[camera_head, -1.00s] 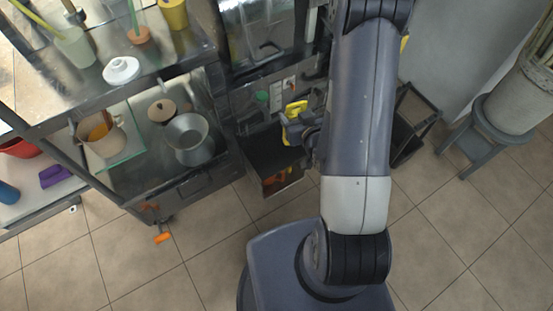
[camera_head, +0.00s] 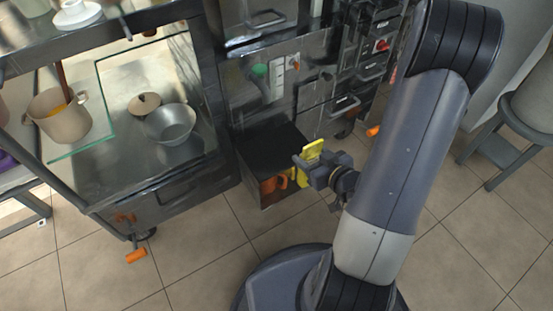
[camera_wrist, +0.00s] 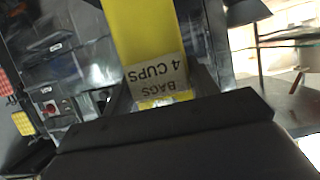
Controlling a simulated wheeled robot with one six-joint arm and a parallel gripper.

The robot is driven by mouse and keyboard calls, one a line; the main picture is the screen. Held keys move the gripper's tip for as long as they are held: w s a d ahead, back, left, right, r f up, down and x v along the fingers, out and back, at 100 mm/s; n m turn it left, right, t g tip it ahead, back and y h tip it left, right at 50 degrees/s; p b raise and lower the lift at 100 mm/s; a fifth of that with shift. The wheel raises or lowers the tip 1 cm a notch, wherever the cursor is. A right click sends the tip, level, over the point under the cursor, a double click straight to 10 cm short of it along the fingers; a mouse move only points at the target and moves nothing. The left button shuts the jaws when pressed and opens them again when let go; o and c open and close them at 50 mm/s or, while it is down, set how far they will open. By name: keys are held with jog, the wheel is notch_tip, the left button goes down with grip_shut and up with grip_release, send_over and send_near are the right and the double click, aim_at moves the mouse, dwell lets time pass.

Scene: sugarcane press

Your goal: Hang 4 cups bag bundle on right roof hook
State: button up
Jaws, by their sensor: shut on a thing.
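My gripper (camera_head: 303,168) is shut on the yellow 4 cups bag bundle (camera_head: 312,149), at the front of the steel cart. The bundle shows as a yellow strip (camera_wrist: 150,32) in the wrist view, with a white label (camera_wrist: 157,80) reading "BAGS 4 CUPS" upside down. Dark gripper parts sit on both sides of the label and hide the bundle's lower end. I cannot make out the right roof hook in either view.
A pot (camera_head: 62,118) and bowl (camera_head: 170,124) stand on the left shelf. A grey stool (camera_head: 510,140) is at right. Tiled floor in front is clear.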

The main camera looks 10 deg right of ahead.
jog(key=shift+s+f+b, duration=0.25)
jog(key=shift+f+b, duration=0.2)
jog(key=shift+f, duration=0.35)
jog(key=w+a+b, duration=0.1)
jog(key=w+a, duration=0.1)
jog(key=w, duration=0.6)
jog(key=w+a+f+b, duration=0.1)
jog(key=w+a, duration=0.2)
jog(key=w, duration=0.6)
jog(key=shift+a+f+b, duration=0.2)
jog(key=shift+f+b, duration=0.05)
jog(key=shift+b, duration=0.05)
jog(key=shift+f, duration=0.2)
jog(key=o, duration=0.9)
